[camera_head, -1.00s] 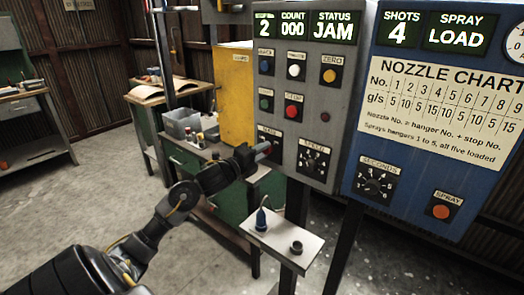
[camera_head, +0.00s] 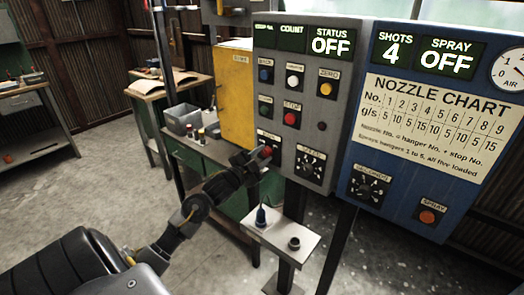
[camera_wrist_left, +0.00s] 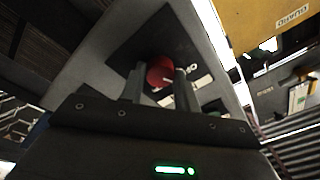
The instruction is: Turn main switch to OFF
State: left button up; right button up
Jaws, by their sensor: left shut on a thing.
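The main switch is a red rotary knob (camera_head: 267,151) on a black plate at the lower left of the grey control panel (camera_head: 318,85). My left gripper (camera_head: 259,157) is at the knob, its fingers shut around it. In the left wrist view the red knob (camera_wrist_left: 160,71) sits between the two fingertips of the left gripper (camera_wrist_left: 158,84). My right gripper is not in view.
The speed dial (camera_head: 310,167) is right of the knob, with buttons above. A yellow cabinet (camera_head: 235,100) stands behind.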

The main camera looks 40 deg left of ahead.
pick_arm(q)
jog(key=n+p, duration=0.2)
jog(key=n, duration=0.1)
jog(key=shift+n, duration=0.4)
jog(key=shift+p, duration=0.3)
jog(key=o, duration=1)
jog(key=shift+c, duration=0.2)
